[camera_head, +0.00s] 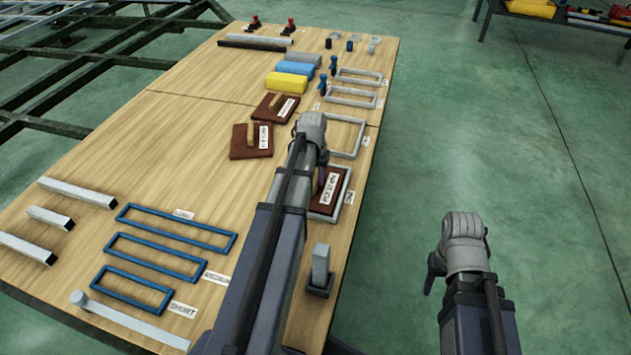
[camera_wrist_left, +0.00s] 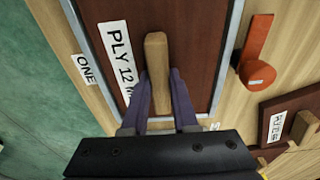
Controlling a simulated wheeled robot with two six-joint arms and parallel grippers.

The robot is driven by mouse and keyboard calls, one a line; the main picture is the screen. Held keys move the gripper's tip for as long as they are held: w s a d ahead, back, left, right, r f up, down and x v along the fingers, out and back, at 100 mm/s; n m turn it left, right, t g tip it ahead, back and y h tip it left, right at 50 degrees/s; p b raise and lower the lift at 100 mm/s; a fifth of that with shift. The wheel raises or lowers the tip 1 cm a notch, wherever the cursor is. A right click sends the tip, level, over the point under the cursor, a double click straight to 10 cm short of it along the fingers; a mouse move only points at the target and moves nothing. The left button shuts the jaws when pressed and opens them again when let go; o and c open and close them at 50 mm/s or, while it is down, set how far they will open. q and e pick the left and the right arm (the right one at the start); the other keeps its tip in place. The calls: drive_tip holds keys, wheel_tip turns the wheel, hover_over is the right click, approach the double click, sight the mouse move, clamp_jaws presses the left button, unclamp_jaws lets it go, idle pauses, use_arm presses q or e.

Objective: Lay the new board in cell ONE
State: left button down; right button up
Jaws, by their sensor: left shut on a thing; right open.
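The board labelled PLY 12 (camera_head: 327,190) is dark brown with a light wooden handle (camera_wrist_left: 157,50). It lies within the outline of the grey frame marked ONE (camera_wrist_left: 87,68), at the table's right edge. The frame's border shows along both sides of the board in the left wrist view. I cannot tell whether the board rests fully flat. My left gripper (camera_head: 320,165) is over the board, its fingers (camera_wrist_left: 161,85) shut on the handle from both sides. My right gripper (camera_head: 445,262) is open and empty, off the table to the right.
Two other brown boards with handles (camera_head: 275,108) (camera_head: 250,143) lie left of my left gripper. Grey empty frames (camera_head: 358,125) run up the right side. An orange-red piece (camera_wrist_left: 256,50) stands beside frame ONE. Blue frames (camera_head: 170,228) and metal tubes (camera_head: 48,218) lie at front left.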

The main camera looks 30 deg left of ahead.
sight(314, 181)
use_arm(q)
drive_tip(key=shift+f, duration=0.1)
drive_tip(key=c, duration=0.7)
unclamp_jaws()
drive_tip(key=r+p, duration=0.4)
drive_tip(key=s+r+p, duration=0.1)
drive_tip(key=r+p, duration=0.7)
drive_tip(key=shift+s+d+r, duration=0.15)
drive_tip(key=shift+s, duration=0.05)
drive_tip(key=s+d+m, duration=0.2)
drive_tip(key=s+d, duration=0.3)
drive_tip(key=d, duration=0.5)
drive_tip(key=s+d+m+g, duration=0.1)
drive_tip(key=s+d, duration=0.4)
drive_tip(key=d, duration=0.5)
drive_tip(key=s+d+m+y, duration=0.1)
drive_tip(key=s+d+m, duration=0.2)
drive_tip(key=d, duration=0.7)
drive_tip(key=shift+s+m+g, duration=0.3)
drive_tip(key=shift+s, duration=0.75)
